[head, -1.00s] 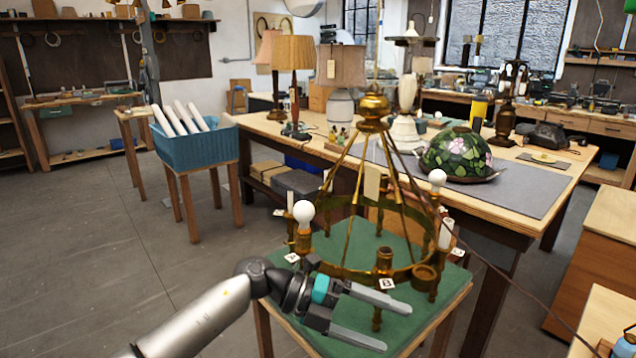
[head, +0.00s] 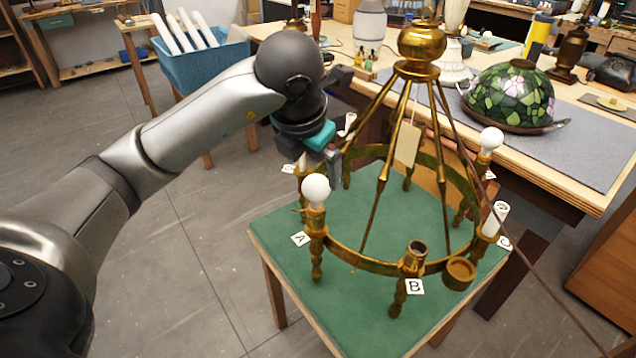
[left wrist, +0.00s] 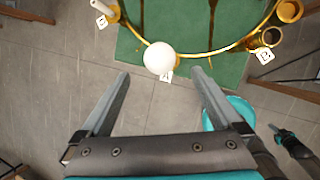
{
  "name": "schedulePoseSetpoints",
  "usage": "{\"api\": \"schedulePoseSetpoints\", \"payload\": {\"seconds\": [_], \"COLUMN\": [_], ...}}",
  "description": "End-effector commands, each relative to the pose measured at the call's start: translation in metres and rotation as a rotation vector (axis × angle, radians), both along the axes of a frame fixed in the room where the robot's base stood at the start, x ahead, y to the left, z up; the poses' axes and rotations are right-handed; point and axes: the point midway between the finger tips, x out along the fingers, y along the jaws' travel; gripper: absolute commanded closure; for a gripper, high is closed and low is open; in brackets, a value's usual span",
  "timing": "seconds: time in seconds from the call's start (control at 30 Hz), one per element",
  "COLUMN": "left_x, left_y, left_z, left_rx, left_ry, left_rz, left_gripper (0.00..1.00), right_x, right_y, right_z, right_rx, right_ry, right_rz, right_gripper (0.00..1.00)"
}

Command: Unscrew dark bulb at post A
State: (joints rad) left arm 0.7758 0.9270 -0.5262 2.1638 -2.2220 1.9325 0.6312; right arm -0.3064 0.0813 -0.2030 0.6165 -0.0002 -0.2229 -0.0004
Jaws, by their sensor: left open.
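The bulb at post A (head: 315,190) is a round white globe, unlit, upright in its brass socket on the chandelier ring. A card marked A (head: 300,239) lies by its post. My left gripper (head: 335,165) is just behind and above this bulb in the head view, its fingers partly hidden. In the left wrist view my open left gripper (left wrist: 160,72) has the bulb (left wrist: 158,58) ahead between the lines of its fingers, near the tips. Nothing is held. A small dark and teal part at the right of the left wrist view may be my right gripper (left wrist: 290,140); its fingers are unclear.
The brass chandelier frame (head: 410,265) stands on a green-topped table (head: 350,310). Post B's socket (head: 416,250) is empty. Another globe bulb (head: 491,138) is at the right.

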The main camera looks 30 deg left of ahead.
Motion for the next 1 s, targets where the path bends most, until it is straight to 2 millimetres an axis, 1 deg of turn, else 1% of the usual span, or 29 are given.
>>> {"api": "schedulePoseSetpoints", "payload": {"seconds": [0.03, 0.2, 0.4, 0.5, 0.7, 1.0], "left_x": [0.004, 0.017, 0.032, 0.038, 0.045, 0.046], "left_y": [0.001, 0.006, 0.011, 0.013, 0.016, 0.016], "left_z": [-0.012, -0.044, -0.077, -0.09, -0.104, -0.106], "left_rx": [0.0, 0.0, -0.001, -0.003, -0.002, -0.001], "left_ry": [0.006, 0.007, 0.005, 0.003, 0.003, 0.002], "left_rz": [0.001, 0.001, -0.001, -0.001, -0.002, -0.002], "left_gripper": [0.01, 0.01, 0.01, 0.01, 0.01, 0.01], "right_x": [0.0, 0.002, 0.004, 0.006, 0.008, 0.008], "right_y": [-0.002, -0.003, -0.003, -0.003, -0.001, 0.003], "right_z": [-0.003, -0.007, -0.011, -0.012, -0.014, -0.014], "right_rx": [-0.002, -0.003, -0.003, -0.002, 0.0, 0.006], "right_ry": [0.0, -0.004, -0.009, -0.012, -0.015, -0.015], "right_rz": [0.0, -0.002, -0.003, -0.004, -0.005, -0.007], "right_gripper": [1.0, 1.0, 1.0, 1.0, 1.0, 1.0]}}
